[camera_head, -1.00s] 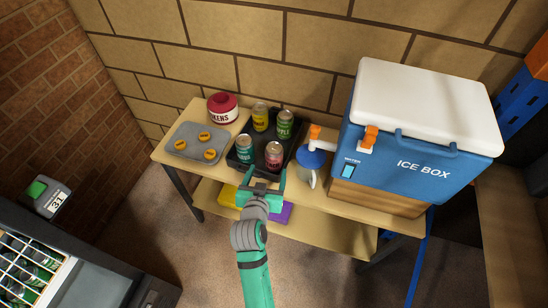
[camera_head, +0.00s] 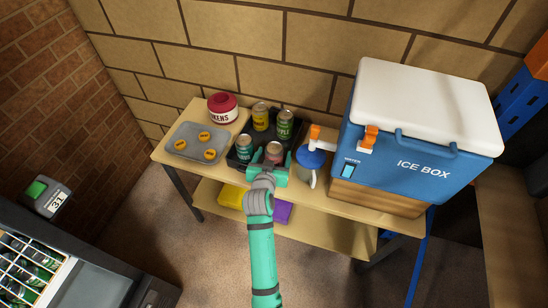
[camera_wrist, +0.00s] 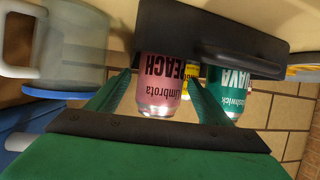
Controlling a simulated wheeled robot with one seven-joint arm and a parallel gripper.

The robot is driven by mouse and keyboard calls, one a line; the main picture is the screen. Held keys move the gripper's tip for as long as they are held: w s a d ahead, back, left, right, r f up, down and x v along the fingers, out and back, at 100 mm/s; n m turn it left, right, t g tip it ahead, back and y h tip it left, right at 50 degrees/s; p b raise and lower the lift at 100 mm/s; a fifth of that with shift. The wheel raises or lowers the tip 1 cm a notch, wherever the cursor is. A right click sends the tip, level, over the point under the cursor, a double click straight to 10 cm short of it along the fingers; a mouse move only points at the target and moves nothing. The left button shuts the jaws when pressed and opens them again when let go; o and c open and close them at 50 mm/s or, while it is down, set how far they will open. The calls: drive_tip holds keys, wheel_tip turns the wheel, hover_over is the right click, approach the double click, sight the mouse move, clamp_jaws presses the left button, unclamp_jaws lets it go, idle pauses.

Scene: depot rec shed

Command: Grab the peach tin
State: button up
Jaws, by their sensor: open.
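The pink peach tin (camera_head: 274,153) stands at the front right of a dark tray (camera_head: 263,139) on the wooden table. In the wrist view, which looks upside down, its label on the peach tin (camera_wrist: 163,75) reads PEACH. My gripper (camera_head: 277,168) is at the tray's front edge, right at the tin. The wrist view shows the green fingers of my gripper (camera_wrist: 157,86) open, one on each side of the tin. I cannot tell whether they touch it. The gripper partly hides the tin's lower part in the head view.
A teal guava tin (camera_head: 244,148) stands close left of the peach tin. A yellow tin (camera_head: 260,117) and a green tin (camera_head: 285,123) stand behind. A blue-lidded jug (camera_head: 311,160) and the ice box (camera_head: 420,130) are to the right, a grey tray (camera_head: 190,140) left.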

drive_tip(key=shift+w+f, duration=0.15)
drive_tip(key=shift+w, duration=0.2)
drive_tip(key=shift+c, duration=0.3)
drive_tip(key=c, duration=1.4)
drive_tip(key=shift+o, duration=0.2)
